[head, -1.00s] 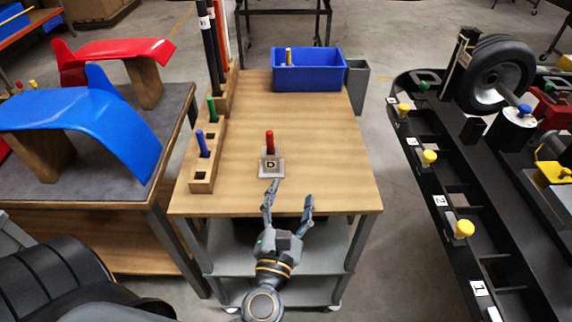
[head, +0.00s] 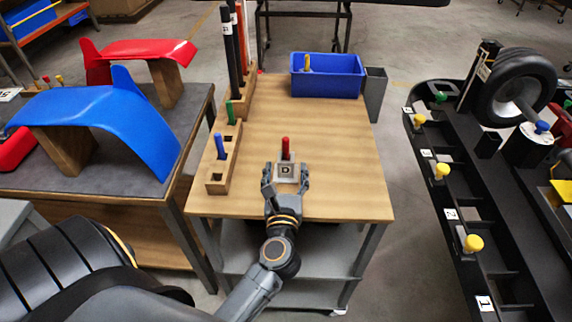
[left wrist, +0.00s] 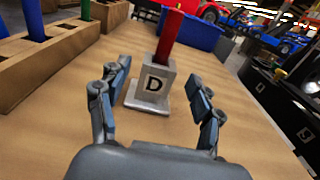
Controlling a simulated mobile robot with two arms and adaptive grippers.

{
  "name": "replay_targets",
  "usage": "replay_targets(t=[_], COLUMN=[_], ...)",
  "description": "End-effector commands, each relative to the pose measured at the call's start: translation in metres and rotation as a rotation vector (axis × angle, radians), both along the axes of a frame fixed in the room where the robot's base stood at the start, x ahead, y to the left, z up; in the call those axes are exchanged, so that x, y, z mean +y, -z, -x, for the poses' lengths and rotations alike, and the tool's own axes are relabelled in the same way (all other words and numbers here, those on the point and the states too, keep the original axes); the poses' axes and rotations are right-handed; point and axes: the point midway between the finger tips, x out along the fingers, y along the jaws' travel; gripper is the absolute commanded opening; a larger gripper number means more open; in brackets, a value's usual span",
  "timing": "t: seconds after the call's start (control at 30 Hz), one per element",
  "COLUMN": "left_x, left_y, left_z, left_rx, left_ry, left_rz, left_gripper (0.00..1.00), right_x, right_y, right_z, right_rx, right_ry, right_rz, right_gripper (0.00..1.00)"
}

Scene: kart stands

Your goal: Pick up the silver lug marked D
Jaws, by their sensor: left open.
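The silver lug marked D (head: 286,170) stands upright on the wooden table top (head: 340,150), with a red peg (head: 286,147) rising from it. In the left wrist view the lug (left wrist: 152,85) shows its D label and square base plate between and just beyond my fingertips. My left gripper (head: 286,179) is open, with one finger to each side of the lug's near side. The fingers appear apart from it in the left wrist view (left wrist: 158,92). My right gripper is not in view.
A wooden rack (head: 222,172) with blue and green pegs stands left of the lug. A blue bin (head: 327,76) sits at the table's back. A black frame (head: 470,215) with yellow knobs stands to the right. Clear table top lies right of the lug.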

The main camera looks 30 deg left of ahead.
Motion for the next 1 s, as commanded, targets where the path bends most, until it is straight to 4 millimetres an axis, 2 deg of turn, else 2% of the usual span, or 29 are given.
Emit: replay_targets(t=[0.1, 0.23, 0.57, 0.87, 0.9, 1.0], left_x=[0.012, 0.02, 0.024, 0.023, 0.023, 0.023], left_y=[-0.008, -0.005, -0.003, -0.003, -0.003, -0.005], left_z=[-0.017, -0.031, -0.036, -0.035, -0.035, -0.035], left_rx=[-0.002, -0.001, 0.0, 0.0, 0.0, -0.003], left_ry=[0.0, 0.0, 0.0, 0.0, 0.0, 0.0], left_rz=[-0.005, -0.004, -0.001, -0.001, -0.001, -0.003], left_gripper=[0.66, 0.66, 0.64, 0.03, 0.0, 0.0], right_x=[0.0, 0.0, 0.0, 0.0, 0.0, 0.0], right_y=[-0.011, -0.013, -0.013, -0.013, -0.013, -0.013], right_z=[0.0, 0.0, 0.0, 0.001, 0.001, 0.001], right_rx=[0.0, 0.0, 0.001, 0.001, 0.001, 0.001], right_ry=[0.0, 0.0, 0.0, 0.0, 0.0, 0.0], right_rz=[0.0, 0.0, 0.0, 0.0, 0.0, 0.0], right_gripper=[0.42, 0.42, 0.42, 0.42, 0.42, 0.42])
